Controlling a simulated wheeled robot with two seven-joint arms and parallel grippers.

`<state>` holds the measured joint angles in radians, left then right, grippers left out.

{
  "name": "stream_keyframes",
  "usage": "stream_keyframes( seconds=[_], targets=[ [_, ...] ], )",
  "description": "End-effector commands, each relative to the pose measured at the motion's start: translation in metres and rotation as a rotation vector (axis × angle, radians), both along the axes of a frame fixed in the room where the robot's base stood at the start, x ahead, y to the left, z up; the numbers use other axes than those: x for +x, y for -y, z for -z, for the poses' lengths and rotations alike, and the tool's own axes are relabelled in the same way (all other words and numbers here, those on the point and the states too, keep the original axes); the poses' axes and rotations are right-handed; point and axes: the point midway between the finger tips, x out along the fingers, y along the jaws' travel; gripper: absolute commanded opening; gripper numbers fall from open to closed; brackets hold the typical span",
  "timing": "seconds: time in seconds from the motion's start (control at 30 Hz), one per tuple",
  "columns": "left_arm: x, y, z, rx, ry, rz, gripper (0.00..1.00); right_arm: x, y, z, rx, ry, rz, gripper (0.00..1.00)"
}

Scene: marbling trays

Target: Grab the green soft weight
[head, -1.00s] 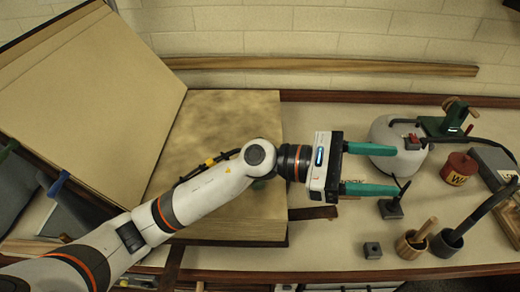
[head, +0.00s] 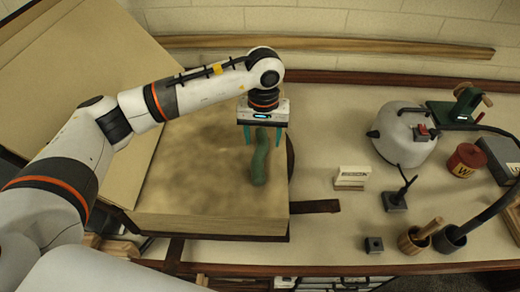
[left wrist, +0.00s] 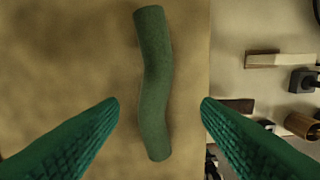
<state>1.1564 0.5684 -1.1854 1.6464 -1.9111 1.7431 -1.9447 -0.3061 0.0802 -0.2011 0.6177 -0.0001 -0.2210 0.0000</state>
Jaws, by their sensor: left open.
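The green soft weight (head: 260,160) is a slightly bent, sausage-like roll lying on the tan top of a large open book-like block (head: 190,205). In the left wrist view the weight (left wrist: 153,85) runs nearly lengthwise between my two green fingers. My left gripper (head: 263,140) points down over the upper end of the weight, with its fingers apart on either side. In the left wrist view the left gripper (left wrist: 160,105) is open and empty. The gripper hides a little of the weight's far end in the head view. My right gripper is not in view.
A white kettle-like pot (head: 400,138), a red tin (head: 465,160), a white block (head: 352,177), a black stand (head: 394,201) and two cups (head: 412,241) stand to the right. A raised tan board (head: 75,75) leans at left.

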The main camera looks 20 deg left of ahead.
Motion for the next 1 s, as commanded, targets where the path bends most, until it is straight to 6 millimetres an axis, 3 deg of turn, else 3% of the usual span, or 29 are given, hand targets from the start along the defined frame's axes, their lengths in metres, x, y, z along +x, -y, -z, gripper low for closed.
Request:
stream_keyframes(
  seconds=[0.23, 0.5, 0.77, 1.0],
  targets=[
    [-0.002, -0.003, 0.018, -0.002, -0.005, -0.001, 0.58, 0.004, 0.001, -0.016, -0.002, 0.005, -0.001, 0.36],
    [-0.003, -0.006, 0.055, -0.003, -0.003, 0.001, 0.58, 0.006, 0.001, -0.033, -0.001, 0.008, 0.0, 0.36],
    [-0.002, -0.006, 0.06, -0.004, 0.001, 0.002, 0.58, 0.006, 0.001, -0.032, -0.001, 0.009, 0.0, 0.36],
    [-0.002, -0.006, 0.059, -0.004, 0.001, 0.001, 0.21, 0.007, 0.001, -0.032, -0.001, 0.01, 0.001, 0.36]
  ],
)
